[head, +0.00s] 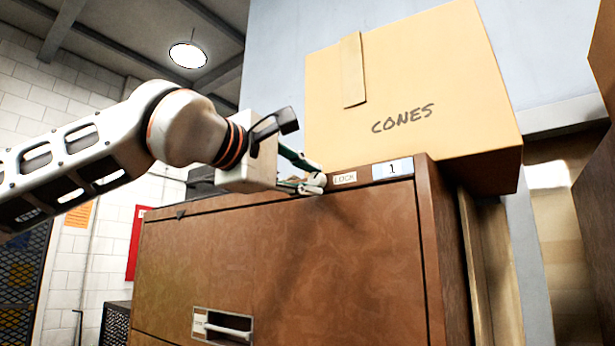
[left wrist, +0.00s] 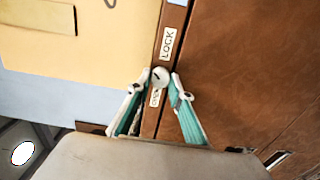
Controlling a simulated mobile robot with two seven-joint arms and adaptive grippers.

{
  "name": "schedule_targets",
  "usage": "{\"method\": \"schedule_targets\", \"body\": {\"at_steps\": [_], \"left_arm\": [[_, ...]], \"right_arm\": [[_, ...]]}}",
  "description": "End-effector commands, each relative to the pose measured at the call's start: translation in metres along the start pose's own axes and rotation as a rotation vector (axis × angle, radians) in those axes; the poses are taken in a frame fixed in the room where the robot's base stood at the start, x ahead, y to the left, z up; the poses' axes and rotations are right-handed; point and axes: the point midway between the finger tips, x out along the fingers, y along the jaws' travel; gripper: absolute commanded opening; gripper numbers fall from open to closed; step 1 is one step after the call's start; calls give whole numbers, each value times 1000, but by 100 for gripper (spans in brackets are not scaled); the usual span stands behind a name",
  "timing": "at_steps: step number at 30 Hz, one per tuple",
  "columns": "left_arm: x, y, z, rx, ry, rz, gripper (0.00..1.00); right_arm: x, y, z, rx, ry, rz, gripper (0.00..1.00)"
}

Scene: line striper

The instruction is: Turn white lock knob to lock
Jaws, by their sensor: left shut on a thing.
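The white lock knob (left wrist: 160,76) sits on the top rail of the brown cabinet (head: 290,260), between a LOCK label (left wrist: 168,43) and a second small label (left wrist: 155,97) that is partly covered. My left gripper (head: 314,184) is at the rail, just left of the LOCK label in the head view. In the left wrist view its teal fingers (left wrist: 160,88) are on both sides of the knob, shut on it. In the head view the fingertips largely hide the knob. A dark slot mark shows on the knob's face. My right gripper is in neither view.
A cardboard box marked CONES (head: 410,90) stands on the cabinet right behind the rail, close to the fingers. A blue-white label with a 1 (head: 393,168) is to the right. A drawer handle (head: 225,327) is lower down.

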Motion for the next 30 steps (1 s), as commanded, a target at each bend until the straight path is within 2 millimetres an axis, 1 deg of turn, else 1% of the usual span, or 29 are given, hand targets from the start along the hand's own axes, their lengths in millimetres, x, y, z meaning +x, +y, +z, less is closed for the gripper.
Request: {"method": "schedule_targets", "body": {"at_steps": [13, 14, 15, 26, 30], "left_arm": [[0, 0, 1, 11, -1, 0, 0], [0, 0, 1, 11, -1, 0, 28], [0, 0, 1, 10, -1, 0, 37], [-1, 0, 0, 9, 0, 0, 37], [-13, 1, 0, 9, 0, 1, 37]], "right_arm": [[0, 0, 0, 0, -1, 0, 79], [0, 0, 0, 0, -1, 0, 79], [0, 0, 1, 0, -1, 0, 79], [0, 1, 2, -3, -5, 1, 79], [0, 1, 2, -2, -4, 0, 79]]}}
